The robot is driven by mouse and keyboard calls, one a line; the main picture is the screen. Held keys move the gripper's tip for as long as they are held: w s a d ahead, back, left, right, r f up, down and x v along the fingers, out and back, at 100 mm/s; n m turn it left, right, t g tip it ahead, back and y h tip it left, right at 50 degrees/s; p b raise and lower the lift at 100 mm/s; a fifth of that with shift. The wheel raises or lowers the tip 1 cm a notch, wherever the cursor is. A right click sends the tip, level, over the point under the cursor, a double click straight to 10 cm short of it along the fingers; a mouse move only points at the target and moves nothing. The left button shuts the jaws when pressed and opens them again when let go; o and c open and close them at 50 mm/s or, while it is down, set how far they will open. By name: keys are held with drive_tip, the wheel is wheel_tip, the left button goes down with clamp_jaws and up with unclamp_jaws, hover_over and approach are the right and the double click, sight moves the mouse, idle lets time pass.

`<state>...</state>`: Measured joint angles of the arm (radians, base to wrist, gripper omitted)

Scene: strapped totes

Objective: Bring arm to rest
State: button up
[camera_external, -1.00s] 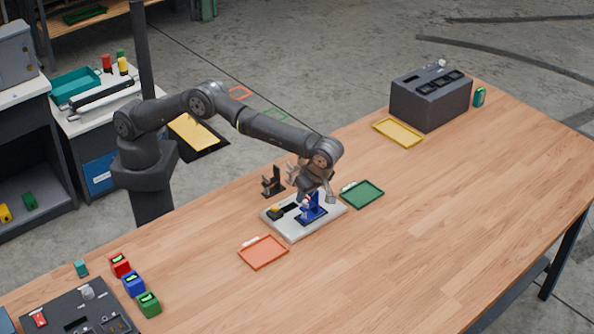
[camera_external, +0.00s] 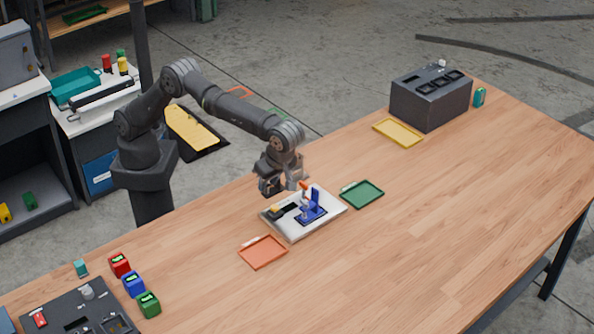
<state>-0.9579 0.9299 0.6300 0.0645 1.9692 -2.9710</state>
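The plate (camera_external: 325,222) carries a blue fixture (camera_external: 315,208) with an orange-red part (camera_external: 304,187) on top. A black and yellow piece (camera_external: 276,212) sits at the plate's left side. The finger gap is too small and blurred to judge.
An orange tray (camera_external: 263,252), a green tray (camera_external: 362,194) and a yellow tray (camera_external: 398,132) lie on the wooden table (camera_external: 440,230). A dark box (camera_external: 430,98) stands at the back. Red, blue (camera_external: 133,284) and green cubes stand front left. The table's right side is clear.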

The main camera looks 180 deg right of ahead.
hover_over(307, 203)
drive_tip(key=f, duration=0.7)
drive_tip(key=shift+s+f, duration=0.2)
drive_tip(key=shift+f, duration=0.05)
wheel_tip(307, 203, down, 2)
drive_tip(key=shift+w+d+f, duration=0.1)
drive_tip(key=shift+f, duration=0.65)
